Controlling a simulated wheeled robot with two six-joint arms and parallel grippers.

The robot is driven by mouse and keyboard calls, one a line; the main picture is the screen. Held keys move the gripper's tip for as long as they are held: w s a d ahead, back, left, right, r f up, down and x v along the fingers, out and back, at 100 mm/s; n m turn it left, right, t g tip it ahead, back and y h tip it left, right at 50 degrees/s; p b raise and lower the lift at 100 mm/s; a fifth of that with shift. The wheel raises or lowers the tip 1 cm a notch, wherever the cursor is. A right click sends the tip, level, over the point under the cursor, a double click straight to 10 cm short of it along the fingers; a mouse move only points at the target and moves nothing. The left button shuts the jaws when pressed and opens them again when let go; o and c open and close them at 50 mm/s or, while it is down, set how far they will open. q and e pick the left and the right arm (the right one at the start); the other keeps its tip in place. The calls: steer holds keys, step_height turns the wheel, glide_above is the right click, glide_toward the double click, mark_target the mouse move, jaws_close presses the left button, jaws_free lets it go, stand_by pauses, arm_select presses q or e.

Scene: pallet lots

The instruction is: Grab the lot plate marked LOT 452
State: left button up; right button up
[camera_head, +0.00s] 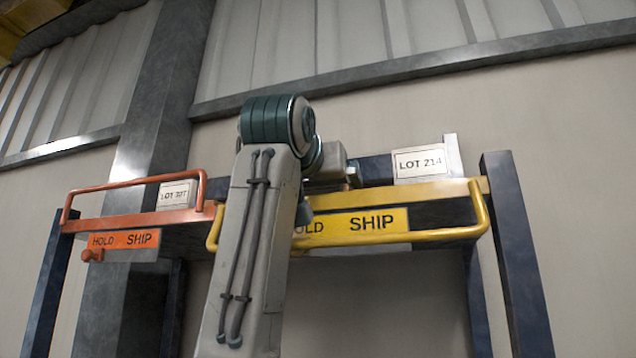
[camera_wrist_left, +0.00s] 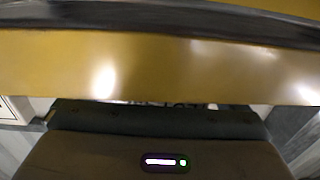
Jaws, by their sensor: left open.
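No plate reading LOT 452 can be made out. A white plate reading LOT 214 (camera_head: 420,163) stands on the yellow shelf at the right in the head view. A smaller white plate (camera_head: 175,195), whose number looks like 307, stands on the orange shelf at the left. My left gripper (camera_head: 350,174) is open at the yellow shelf, left of the LOT 214 plate, mostly hidden behind my arm. In the left wrist view, a sliver of dark lettering shows between the gripper body (camera_wrist_left: 155,120) and a yellow beam; its number is unreadable.
A yellow rail (camera_head: 440,235) with a HOLD SHIP label (camera_head: 375,222) runs along the right shelf's front. An orange rail (camera_head: 130,182) guards the left shelf. Dark blue posts (camera_head: 515,260) stand at the sides. The yellow beam (camera_wrist_left: 150,65) crosses close in the wrist view.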

arm_select(q)
steer(key=shift+s, duration=0.2)
steer(key=c, duration=1.1)
steer(key=shift+r, duration=0.1)
